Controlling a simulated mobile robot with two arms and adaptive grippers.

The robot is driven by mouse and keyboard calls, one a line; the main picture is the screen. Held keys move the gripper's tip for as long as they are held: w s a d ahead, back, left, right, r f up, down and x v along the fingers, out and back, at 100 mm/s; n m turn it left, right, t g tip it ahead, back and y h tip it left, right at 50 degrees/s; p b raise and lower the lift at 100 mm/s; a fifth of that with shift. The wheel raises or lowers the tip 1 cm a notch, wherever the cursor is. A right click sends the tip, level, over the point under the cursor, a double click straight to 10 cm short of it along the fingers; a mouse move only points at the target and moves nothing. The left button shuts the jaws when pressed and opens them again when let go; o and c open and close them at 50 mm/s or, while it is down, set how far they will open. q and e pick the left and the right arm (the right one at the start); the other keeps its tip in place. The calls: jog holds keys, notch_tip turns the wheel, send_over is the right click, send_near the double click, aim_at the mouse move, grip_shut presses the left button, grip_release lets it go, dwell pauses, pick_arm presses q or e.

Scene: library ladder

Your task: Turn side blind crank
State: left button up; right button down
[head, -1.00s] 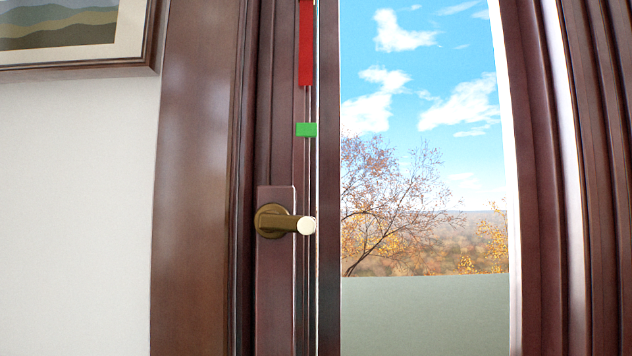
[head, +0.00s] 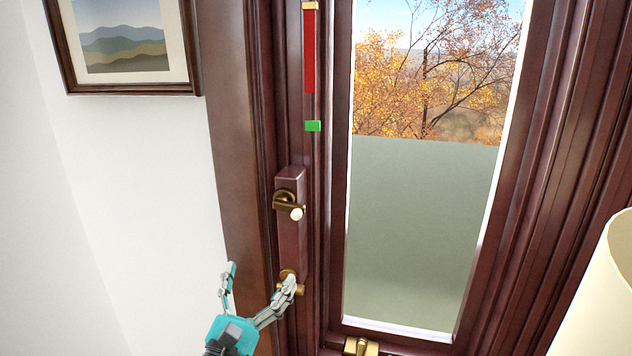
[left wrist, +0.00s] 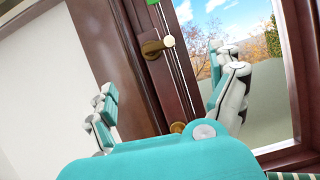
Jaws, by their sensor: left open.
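A brass crank (head: 288,203) with a pale-tipped knob sits on a narrow dark wooden plate (head: 292,240) on the left window jamb. It also shows in the left wrist view (left wrist: 158,46). A second brass fitting (head: 300,288) sits lower on the plate, partly covered by a finger of my left gripper (head: 258,276). That gripper is open, below the upper crank and apart from it. In the left wrist view its fingers (left wrist: 166,85) are spread, with the jamb between them. My right gripper is not in view.
A red strip (head: 309,52) and a green block (head: 313,126) are on the jamb above the crank. A grey-green panel (head: 420,230) covers the lower window. A brass piece (head: 360,346) is at the sill. A cream lampshade (head: 612,290) is at right, a framed picture (head: 125,88) at upper left.

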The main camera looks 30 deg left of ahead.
pick_arm(q)
jog(key=p, duration=0.3)
send_near(287, 209)
jog(key=p+x, duration=0.3)
jog(key=x, duration=0.8)
jog(key=shift+d+p, duration=0.1)
jog(key=shift+p, duration=0.2)
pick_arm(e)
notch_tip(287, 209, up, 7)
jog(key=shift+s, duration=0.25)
pick_arm(q)
jog(key=c, duration=1.1)
